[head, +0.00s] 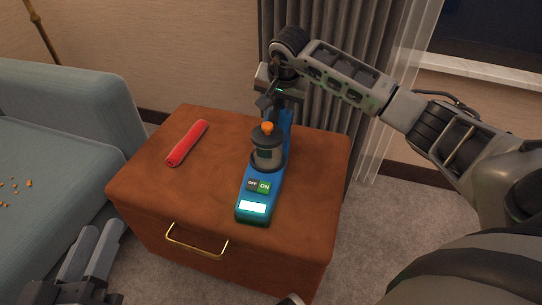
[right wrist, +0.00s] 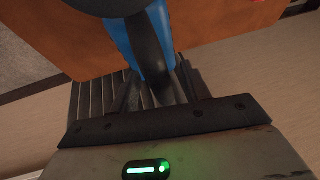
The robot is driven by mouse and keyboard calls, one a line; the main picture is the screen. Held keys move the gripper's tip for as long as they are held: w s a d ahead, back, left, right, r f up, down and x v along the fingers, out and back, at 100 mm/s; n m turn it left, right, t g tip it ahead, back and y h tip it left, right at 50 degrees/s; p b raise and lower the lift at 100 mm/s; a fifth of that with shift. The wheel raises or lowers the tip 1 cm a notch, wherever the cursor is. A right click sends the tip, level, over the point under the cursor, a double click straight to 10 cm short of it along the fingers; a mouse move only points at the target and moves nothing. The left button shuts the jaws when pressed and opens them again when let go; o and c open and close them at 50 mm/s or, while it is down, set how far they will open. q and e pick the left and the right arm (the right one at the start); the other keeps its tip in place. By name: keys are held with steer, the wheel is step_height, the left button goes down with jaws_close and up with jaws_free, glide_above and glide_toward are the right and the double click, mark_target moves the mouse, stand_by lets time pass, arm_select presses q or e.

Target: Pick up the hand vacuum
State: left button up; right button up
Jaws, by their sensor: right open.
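The hand vacuum (head: 258,180) is blue with a grey cup, an orange knob and OFF/ON labels. It lies on the brown cabinet (head: 200,220), its lit end towards me and its handle towards the back. My right gripper (head: 272,102) is open at the handle end. In the right wrist view the handle (right wrist: 148,45) reaches between the open fingers of this gripper (right wrist: 158,92); I cannot tell whether they touch it. My left gripper (head: 102,240) is empty at the lower left, its fingers apart, away from the vacuum.
A red cylindrical object (head: 187,143) lies on the cabinet left of the vacuum. A blue-grey sofa (head: 70,125) with orange crumbs (head: 15,184) stands at the left. A grey curtain (head: 330,40) hangs behind the cabinet. The cabinet top's right front part is clear.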

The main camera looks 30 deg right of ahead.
jaws_close()
stand_by(1.4)
steer(key=shift+r, duration=0.15)
